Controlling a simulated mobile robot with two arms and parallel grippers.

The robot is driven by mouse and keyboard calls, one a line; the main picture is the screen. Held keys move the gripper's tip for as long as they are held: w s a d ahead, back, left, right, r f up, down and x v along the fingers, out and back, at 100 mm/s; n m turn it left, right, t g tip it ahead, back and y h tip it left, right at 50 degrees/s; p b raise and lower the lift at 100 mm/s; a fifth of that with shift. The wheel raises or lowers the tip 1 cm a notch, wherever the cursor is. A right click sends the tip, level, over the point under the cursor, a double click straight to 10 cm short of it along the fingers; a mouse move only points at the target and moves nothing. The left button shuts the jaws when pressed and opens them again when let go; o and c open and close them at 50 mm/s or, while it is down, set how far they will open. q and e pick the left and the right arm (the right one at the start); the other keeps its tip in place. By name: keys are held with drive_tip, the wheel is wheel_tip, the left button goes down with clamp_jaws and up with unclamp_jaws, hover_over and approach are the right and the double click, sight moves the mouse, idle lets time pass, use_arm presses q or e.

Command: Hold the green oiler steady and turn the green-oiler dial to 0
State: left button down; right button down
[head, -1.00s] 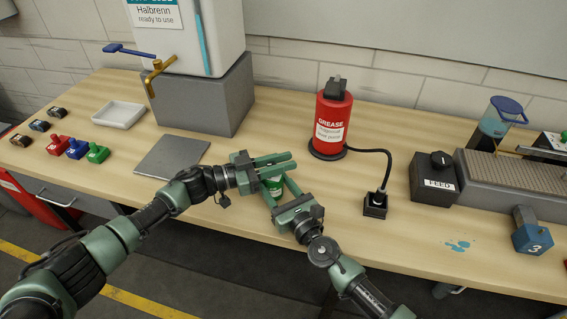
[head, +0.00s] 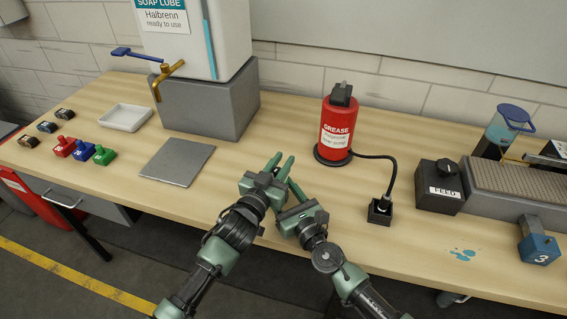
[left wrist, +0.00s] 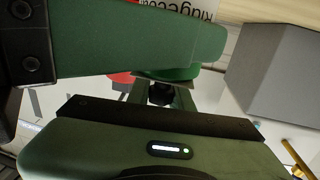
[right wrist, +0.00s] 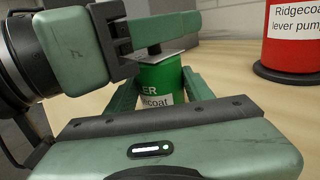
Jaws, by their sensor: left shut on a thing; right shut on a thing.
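The green oiler (right wrist: 162,85), a small green can with a white label, stands between the fingers of my right gripper (head: 293,188). That gripper is shut on its sides. My left gripper (head: 279,164) is over the top of the can, its fingers pointing away from me. In the left wrist view the green of the oiler (left wrist: 180,74) shows behind a black dial knob (left wrist: 162,94), which sits between my left fingertips. The left gripper is shut on that knob. In the head view the grippers hide the oiler. I cannot read the dial's setting.
A grey mat (head: 178,162) lies to the left. A feed box (head: 440,187) stands to the right. The bench between is mostly clear.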

use_arm(q)
drive_tip(key=shift+w+a+r+n+t+y, duration=0.1)
drive_tip(key=shift+a+n+t+y, duration=0.1)
drive_tip(key=shift+n+t+y, duration=0.3)
drive_tip(key=c, duration=1.3)
unclamp_jaws()
drive_tip(key=shift+o, duration=0.2)
drive_tip(key=v, duration=1.2)
drive_tip(key=shift+r, duration=0.2)
